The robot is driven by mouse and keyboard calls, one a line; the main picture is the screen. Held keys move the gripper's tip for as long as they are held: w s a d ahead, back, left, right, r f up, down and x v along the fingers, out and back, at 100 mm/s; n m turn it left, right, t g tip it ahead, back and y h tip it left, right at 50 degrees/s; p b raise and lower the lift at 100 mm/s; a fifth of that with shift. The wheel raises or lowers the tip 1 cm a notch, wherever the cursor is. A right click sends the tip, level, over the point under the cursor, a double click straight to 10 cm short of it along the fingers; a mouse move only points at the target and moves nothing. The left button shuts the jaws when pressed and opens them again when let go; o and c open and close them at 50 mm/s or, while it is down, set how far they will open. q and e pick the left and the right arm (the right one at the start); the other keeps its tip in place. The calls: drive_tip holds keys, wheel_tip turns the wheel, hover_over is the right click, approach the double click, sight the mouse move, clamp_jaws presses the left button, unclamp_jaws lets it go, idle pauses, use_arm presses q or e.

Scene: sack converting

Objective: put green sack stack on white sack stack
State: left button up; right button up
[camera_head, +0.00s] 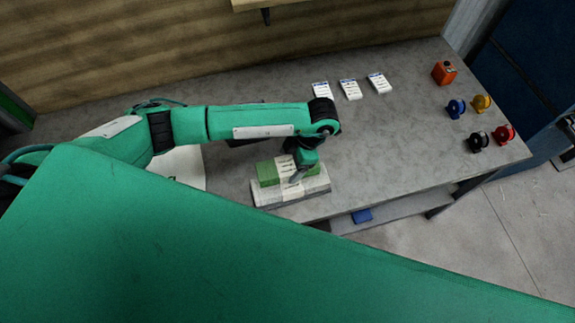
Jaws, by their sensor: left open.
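The green sack stack (268,173) lies on top of the white sack stack (285,193) near the front edge of the grey table. The white stack is longer and sticks out below the green one at its front and ends. My left gripper (296,178) points down at the right part of the green stack, with its jaws open. Its fingertips are small and partly hidden, so I cannot tell whether they touch the stack. My right gripper is not in view.
Three white labelled packs (350,89) lie at the back of the table (400,140). An orange container (444,72) and several coloured spools (456,108) stand at the right. A blue item (362,215) sits on a lower shelf. The table's middle right is clear.

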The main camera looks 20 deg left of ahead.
use_arm(q)
drive_tip(key=b+v, duration=0.2)
drive_tip(key=v, duration=0.6)
drive_tip(key=shift+w, duration=0.2)
drive_tip(key=shift+b+v, duration=0.3)
drive_tip(key=shift+v, duration=0.55)
drive_tip(key=shift+s, duration=0.15)
